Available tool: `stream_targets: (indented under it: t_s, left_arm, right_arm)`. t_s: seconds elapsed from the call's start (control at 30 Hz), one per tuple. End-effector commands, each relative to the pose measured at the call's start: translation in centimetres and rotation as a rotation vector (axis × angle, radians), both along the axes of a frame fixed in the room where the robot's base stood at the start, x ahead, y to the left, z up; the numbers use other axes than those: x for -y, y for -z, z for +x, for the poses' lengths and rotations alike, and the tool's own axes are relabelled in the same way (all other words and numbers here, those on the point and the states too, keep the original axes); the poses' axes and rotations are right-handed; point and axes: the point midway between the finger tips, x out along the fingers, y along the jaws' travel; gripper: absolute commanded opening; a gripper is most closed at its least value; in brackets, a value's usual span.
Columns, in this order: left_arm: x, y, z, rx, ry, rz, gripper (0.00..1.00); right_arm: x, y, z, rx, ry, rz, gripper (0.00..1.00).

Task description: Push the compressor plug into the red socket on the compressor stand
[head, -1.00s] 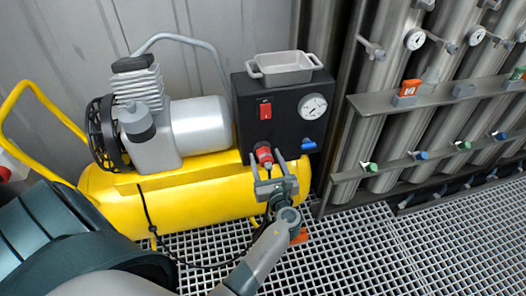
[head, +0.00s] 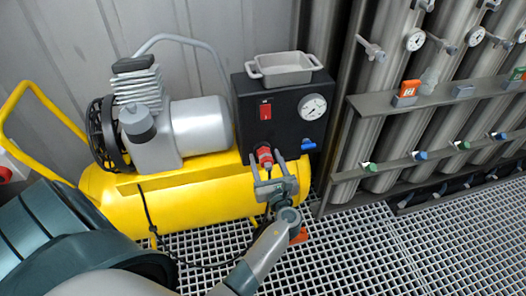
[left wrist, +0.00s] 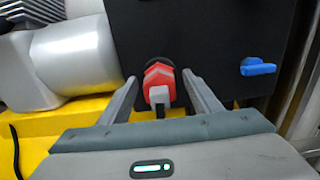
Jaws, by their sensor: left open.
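The compressor stand (head: 284,90) is a black panel beside the yellow compressor. Low on its front is the red socket (head: 264,154), which also shows in the left wrist view (left wrist: 158,73) with a dark ring behind it. The plug's grey end (left wrist: 159,96) sits in front of the red part, with a dark cable below; it appears to be at the socket, but I cannot tell how deep it is seated. My left gripper (head: 267,162) is open, its fingers on either side of the plug and apart from it in the left wrist view. My right gripper is not in view.
The yellow compressor tank (head: 170,205) lies left of the stand. A grey tray (head: 284,68) sits on top of the stand. A blue lever (head: 308,144) and a gauge (head: 313,106) are on its face. Steel vessels (head: 390,90) stand at the right above a grated floor.

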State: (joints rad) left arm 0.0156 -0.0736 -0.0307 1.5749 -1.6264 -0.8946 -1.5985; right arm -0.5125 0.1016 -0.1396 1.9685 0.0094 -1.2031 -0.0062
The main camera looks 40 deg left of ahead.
Motion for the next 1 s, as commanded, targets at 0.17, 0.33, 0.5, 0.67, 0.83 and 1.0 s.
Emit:
stream_targets:
  t_s: [0.17, 0.33, 0.5, 0.67, 0.83, 1.0]
  left_arm:
    - [-0.01, -0.06, 0.01, 0.001, 0.000, 0.001, 0.58]
    - [0.00, -0.02, 0.01, 0.000, 0.000, 0.000, 0.58]
    - [0.00, -0.02, 0.01, 0.000, 0.000, 0.000, 0.22]
    - [0.00, -0.05, 0.01, 0.001, 0.000, 0.001, 0.02]
    - [0.19, -0.05, -0.13, 0.000, 0.000, 0.000, 0.02]
    - [0.63, -0.03, -0.48, -0.001, 0.000, -0.001, 0.02]
  right_arm:
    - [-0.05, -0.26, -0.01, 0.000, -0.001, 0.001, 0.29]
    - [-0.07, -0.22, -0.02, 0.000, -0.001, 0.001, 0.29]
    - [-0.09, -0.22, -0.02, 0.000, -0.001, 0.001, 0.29]
    - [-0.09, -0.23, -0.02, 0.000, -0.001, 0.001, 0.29]
    - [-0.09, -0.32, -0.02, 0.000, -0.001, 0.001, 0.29]
    - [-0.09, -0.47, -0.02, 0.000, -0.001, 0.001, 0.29]
